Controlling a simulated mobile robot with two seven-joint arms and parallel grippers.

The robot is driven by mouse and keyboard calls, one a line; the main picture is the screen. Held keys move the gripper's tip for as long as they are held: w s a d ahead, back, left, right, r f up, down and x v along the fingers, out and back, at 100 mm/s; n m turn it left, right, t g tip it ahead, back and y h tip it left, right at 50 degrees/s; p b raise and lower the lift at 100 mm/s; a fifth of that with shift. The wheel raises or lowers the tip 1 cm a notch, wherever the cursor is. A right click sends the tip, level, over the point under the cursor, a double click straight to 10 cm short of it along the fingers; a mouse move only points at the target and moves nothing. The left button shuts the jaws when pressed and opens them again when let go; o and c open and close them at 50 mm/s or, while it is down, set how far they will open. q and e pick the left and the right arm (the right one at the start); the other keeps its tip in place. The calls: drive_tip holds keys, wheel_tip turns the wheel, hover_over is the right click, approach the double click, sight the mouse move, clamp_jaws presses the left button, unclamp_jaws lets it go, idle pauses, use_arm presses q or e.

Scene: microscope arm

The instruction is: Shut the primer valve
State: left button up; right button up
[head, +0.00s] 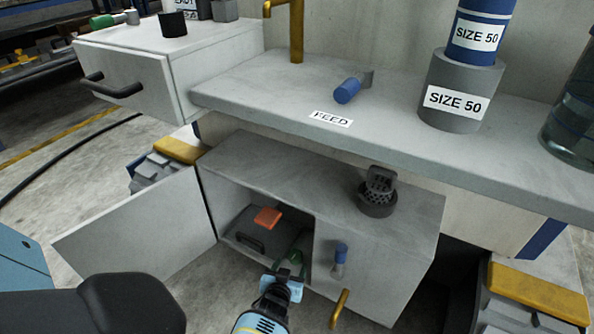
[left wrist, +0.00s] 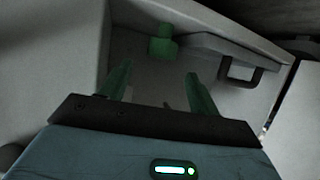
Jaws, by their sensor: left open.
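No part is labelled as the primer valve, and I cannot tell for sure which one it is. My left gripper (head: 290,263) is at the opening of the low grey cabinet (head: 300,180), its fingers pointing in. In the left wrist view its two green fingers (left wrist: 160,76) are apart with nothing between them. A small green knob-like part (left wrist: 163,44) is beyond the fingertips, not visibly touched. A blue-topped fitting (head: 340,256) is on the cabinet front, right of the opening. My right gripper is not in view.
The cabinet door (head: 145,230) stands open to the left. A dark case (head: 252,240) with an orange block (head: 267,217) is inside; its handle (left wrist: 255,75) shows right of the fingers. A brass handle (head: 340,308) projects at the front. The countertop (head: 390,125) overhangs behind.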

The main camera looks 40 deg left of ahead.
sight(295, 256)
use_arm(q)
drive_tip(key=shift+w+a+f, duration=0.2)
drive_tip(key=shift+w+a, duration=0.05)
drive_tip(key=shift+w, duration=0.05)
drive_tip(key=b+x, duration=0.4)
drive_tip(key=x, duration=0.1)
drive_tip(key=shift+w+a+f, duration=0.1)
drive_tip(key=shift+w, duration=0.05)
drive_tip(key=shift+w+a+f+b, duration=0.15)
drive_tip(key=shift+w+a+b, duration=0.1)
drive_tip(key=shift+w+b, duration=0.25)
drive_tip(key=shift+w, duration=0.1)
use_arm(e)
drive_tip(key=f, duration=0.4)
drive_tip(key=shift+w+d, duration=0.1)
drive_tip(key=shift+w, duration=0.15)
use_arm(q)
drive_tip(key=shift+c, duration=0.4)
